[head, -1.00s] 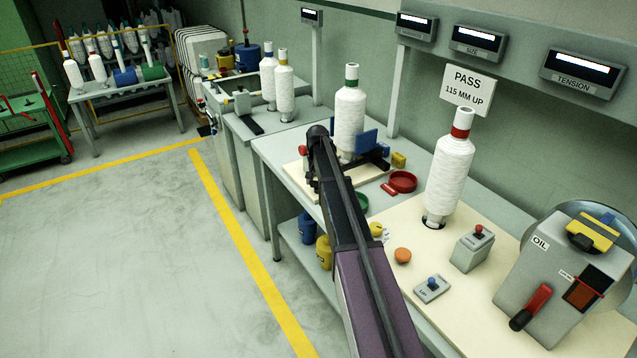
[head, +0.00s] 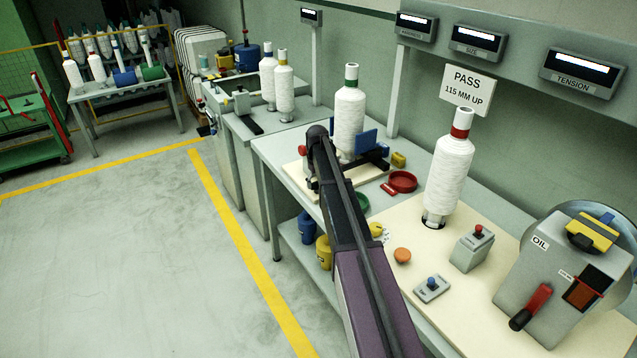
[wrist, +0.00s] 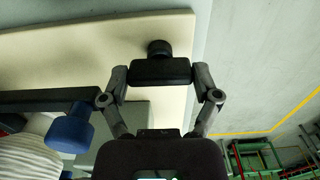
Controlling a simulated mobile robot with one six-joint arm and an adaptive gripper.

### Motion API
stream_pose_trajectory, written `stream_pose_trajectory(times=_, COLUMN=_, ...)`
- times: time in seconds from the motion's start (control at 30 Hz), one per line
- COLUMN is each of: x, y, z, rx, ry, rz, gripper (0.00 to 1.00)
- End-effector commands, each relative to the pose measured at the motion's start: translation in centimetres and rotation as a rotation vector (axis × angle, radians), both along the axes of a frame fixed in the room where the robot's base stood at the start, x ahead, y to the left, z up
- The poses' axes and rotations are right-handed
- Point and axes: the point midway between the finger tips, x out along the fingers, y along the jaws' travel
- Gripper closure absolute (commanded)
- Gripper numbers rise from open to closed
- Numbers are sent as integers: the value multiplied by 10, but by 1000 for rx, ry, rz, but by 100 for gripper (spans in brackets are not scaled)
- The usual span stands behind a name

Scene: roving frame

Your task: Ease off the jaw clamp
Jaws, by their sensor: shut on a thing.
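The jaw clamp (head: 375,158) stands on the pale board at the table's far part, with blue jaws and a black bar. A white yarn cone (head: 347,112) with a green tip stands upright at its jaws. In the wrist view the clamp's blue jaw (wrist: 72,130) and black bar (wrist: 45,98) show at the left, beside part of the cone (wrist: 27,158). My gripper (wrist: 160,72) is shut on a dark block, seemingly the clamp's handle, with a round black knob (wrist: 158,47) just beyond it. In the head view my arm hides the gripper and part of the clamp.
A red dish (head: 403,181) and a yellow block (head: 398,160) lie right of the clamp. A red-tipped cone (head: 449,168) stands nearer, by a grey button box (head: 472,250) and the oil machine (head: 565,275). The floor left of the table is clear.

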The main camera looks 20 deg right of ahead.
Motion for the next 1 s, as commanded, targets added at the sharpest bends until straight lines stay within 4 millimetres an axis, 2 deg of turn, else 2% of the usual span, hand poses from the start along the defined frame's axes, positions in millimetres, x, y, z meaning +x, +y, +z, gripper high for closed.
stream_pose_trajectory(times=0.5, x=0, y=0, z=0, rx=-1, ry=0, rz=30, gripper=68)
stream_pose_trajectory(times=0.53, x=0, y=0, z=0, rx=-1, ry=0, rz=30, gripper=14)
stream_pose_trajectory(times=0.6, x=0, y=0, z=0, rx=-1, ry=0, rz=29, gripper=0)
stream_pose_trajectory(times=1.0, x=0, y=1, z=0, rx=0, ry=0, rz=27, gripper=0)
